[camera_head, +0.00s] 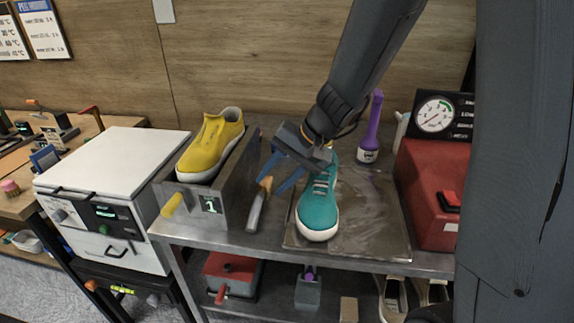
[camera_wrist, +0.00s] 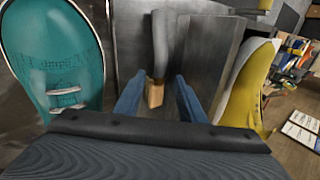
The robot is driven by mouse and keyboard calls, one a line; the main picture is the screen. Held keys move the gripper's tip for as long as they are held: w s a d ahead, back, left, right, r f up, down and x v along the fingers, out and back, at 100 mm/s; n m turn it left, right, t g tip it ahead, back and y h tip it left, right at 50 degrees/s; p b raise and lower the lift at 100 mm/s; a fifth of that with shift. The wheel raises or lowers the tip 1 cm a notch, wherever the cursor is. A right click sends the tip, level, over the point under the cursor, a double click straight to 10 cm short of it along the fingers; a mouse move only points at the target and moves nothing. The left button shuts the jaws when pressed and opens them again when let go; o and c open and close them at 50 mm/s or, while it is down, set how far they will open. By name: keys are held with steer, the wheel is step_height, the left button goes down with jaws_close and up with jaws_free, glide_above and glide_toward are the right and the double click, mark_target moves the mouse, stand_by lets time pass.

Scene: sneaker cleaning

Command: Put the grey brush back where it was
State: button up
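The grey brush (camera_head: 256,208) lies on the metal table between the grey holder marked 1 and the teal sneaker (camera_head: 318,210). In the wrist view the grey brush (camera_wrist: 162,40) points away from me, with its wooden end nearest. My gripper (camera_head: 272,184) is above that wooden end, its blue fingers apart. In the wrist view the fingers of my gripper (camera_wrist: 158,98) stand on either side of the wooden end with gaps between. I cannot tell how far above the brush they are.
The holder (camera_head: 240,185) bears a yellow sneaker (camera_head: 211,146) and stands close left of the brush. The teal sneaker rests on a metal tray (camera_head: 377,225) to the right. A purple bottle (camera_head: 370,130) and a red gauge machine (camera_head: 428,190) stand further right.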

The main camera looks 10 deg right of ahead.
steer(key=v, duration=0.7)
steer(key=shift+b, duration=0.3)
steer(key=shift+s+f, duration=0.1)
